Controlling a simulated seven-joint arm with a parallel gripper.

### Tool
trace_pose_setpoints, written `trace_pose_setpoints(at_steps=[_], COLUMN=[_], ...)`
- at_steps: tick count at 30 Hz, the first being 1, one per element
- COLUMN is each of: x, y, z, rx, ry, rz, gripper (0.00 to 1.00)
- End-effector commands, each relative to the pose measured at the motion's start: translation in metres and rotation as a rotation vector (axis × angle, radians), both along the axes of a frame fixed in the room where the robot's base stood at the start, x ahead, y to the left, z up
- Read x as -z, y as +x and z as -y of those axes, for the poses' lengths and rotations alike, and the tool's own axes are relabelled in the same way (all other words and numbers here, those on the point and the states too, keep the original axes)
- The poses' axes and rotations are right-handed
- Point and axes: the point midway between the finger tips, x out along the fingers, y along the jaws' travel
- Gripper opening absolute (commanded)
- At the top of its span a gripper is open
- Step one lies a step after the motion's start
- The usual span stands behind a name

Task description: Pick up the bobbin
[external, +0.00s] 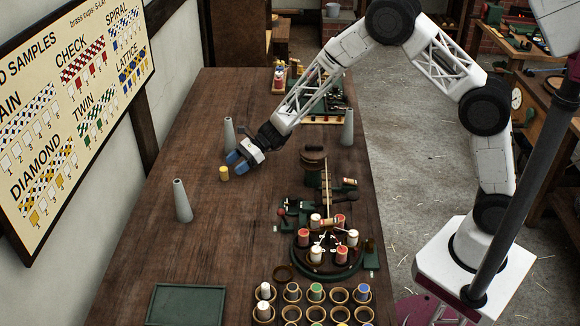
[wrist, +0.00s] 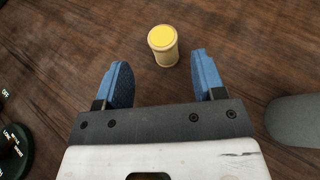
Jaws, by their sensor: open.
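A small bobbin (external: 224,173) with a yellow top stands upright on the wooden table in the external view. In the wrist view the bobbin (wrist: 163,45) stands just beyond the fingertips, between their lines and a little right of centre. My gripper (external: 236,162) has blue fingers and is low over the table, just to the right of the bobbin. In the wrist view my gripper (wrist: 160,75) is open, with bare table between its fingers. The fingers do not enclose the bobbin.
Grey cones stand on the table: one behind my gripper (external: 229,134), one at the front left (external: 183,201), one at the right (external: 347,127). A green round stand (external: 361,265) with bobbins and several cups are nearer. A green tray (external: 187,304) lies front left. The left middle is clear.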

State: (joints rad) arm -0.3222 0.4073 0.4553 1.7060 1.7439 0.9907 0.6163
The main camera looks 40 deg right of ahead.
Motion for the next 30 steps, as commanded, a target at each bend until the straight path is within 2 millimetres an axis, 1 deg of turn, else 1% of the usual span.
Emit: trace_pose_setpoints(at_steps=[4,8,18,22,30], x=[0.001,0.004,0.015,0.017,0.017], y=[0.001,0.004,0.012,0.012,0.012], z=[-0.004,-0.012,-0.043,-0.047,-0.048], rx=[-0.001,-0.001,-0.001,-0.001,-0.001], ry=[0.000,0.000,-0.001,-0.001,-0.001], rz=[0.000,0.001,-0.001,-0.001,-0.001], gripper=[0.63,0.63,0.63,0.63,0.63])
